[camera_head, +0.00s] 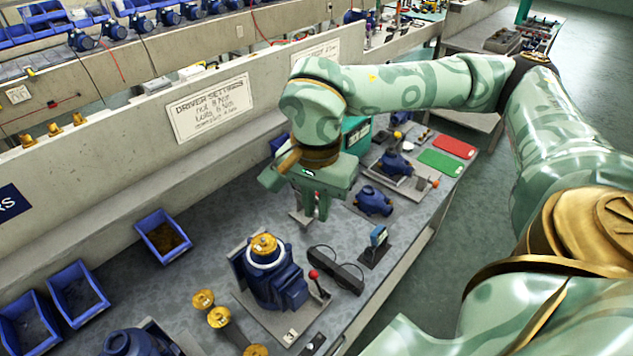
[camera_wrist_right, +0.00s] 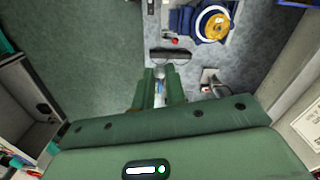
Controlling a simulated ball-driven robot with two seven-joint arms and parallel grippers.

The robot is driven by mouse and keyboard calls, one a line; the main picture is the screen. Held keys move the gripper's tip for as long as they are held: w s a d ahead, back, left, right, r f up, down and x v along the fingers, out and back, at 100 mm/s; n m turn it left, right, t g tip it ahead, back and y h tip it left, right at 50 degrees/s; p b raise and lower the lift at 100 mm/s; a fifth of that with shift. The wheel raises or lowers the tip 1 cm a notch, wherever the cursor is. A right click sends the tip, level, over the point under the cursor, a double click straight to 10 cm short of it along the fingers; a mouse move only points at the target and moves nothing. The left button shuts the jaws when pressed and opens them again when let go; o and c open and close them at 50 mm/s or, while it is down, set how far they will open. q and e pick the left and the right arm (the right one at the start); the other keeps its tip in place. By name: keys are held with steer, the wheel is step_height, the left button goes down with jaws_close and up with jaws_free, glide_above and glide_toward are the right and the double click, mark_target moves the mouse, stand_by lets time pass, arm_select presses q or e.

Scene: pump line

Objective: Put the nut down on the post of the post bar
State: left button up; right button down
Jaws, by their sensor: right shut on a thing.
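My right gripper (camera_head: 315,215) reaches down over the middle of the bench, its two green fingers close together. In the right wrist view the fingers (camera_wrist_right: 160,92) have a small pale grey thing between them, which I take to be the nut (camera_wrist_right: 159,78); its shape is not clear. In the head view the fingers hide the nut. A small light grey piece, seemingly the post bar (camera_head: 299,217), is on the bench beside and partly behind the fingers. It also seems to show right of the fingers in the wrist view (camera_wrist_right: 208,77). My left gripper is not in view.
A blue pump with a yellow cap (camera_head: 264,244) stands on a plate nearer me. Another blue pump body (camera_head: 374,201) is right of the gripper. A low wall (camera_head: 150,150) runs behind; blue bins (camera_head: 163,236) stand left.

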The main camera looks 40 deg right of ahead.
mark_target(316, 212)
steer(key=shift+r+p, duration=1.3)
steer(key=shift+r, duration=0.35)
steer(key=shift+f, duration=0.15)
